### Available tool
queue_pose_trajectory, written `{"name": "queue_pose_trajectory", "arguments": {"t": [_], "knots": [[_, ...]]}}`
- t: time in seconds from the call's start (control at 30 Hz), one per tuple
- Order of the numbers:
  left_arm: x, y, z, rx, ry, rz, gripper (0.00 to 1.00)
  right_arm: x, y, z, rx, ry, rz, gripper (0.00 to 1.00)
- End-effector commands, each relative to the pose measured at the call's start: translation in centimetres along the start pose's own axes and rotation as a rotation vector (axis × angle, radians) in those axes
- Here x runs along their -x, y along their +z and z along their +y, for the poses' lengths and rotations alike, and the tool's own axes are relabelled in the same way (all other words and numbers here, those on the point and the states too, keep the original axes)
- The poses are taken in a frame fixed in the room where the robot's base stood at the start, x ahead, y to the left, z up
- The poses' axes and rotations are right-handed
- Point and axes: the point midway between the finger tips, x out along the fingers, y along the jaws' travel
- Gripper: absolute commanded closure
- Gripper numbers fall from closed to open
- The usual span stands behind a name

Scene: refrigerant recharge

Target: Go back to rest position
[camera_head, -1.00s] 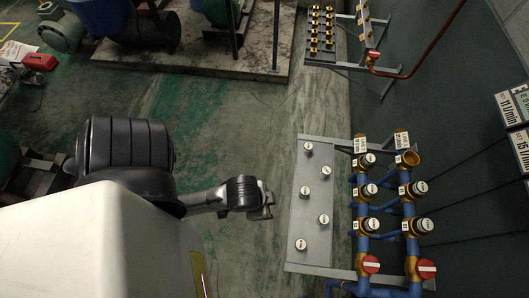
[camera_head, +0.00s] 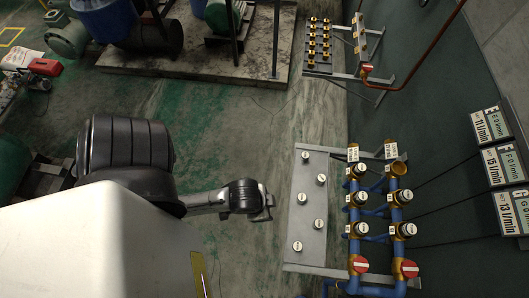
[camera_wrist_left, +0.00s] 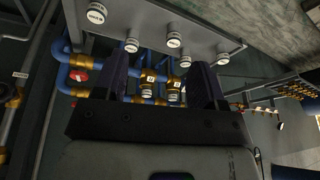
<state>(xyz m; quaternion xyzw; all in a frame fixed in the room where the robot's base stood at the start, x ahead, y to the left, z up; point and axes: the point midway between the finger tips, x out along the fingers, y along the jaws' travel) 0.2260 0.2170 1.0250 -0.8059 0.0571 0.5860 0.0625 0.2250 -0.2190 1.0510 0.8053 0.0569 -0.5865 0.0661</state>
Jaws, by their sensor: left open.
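My left gripper (camera_head: 266,208) hangs over the floor, just left of the grey plate (camera_head: 308,215) with several white caps. In the left wrist view my left gripper (camera_wrist_left: 161,80) has its two dark fingers wide apart. Nothing is held between them; the blue pipes and brass valves show in the gap behind. The plate and caps lie beyond the fingertips, apart from them. My right gripper is not in view.
Blue pipes (camera_head: 354,248) with brass valves, white caps and red knobs (camera_head: 360,264) stand right of the plate. One brass socket (camera_head: 398,169) is uncapped. Flow signs (camera_head: 503,165) are at the right. A brass valve rack (camera_head: 318,47) stands farther back. Open floor (camera_head: 235,160) lies left of the plate.

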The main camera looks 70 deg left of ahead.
Motion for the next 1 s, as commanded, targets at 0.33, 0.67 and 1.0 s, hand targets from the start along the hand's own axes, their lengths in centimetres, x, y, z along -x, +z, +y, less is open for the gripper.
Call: {"name": "queue_pose_trajectory", "arguments": {"t": [0.33, 0.67, 1.0], "knots": [[1.5, -0.5, -0.1, 0.000, 0.000, -0.001, 0.35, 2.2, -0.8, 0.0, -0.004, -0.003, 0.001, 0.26], [1.4, -0.4, -0.1, -0.002, 0.000, -0.002, 0.35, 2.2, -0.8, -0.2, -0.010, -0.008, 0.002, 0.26], [10.2, -2.7, -0.4, -0.006, 0.000, -0.022, 0.35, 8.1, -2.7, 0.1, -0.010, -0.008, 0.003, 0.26]]}}
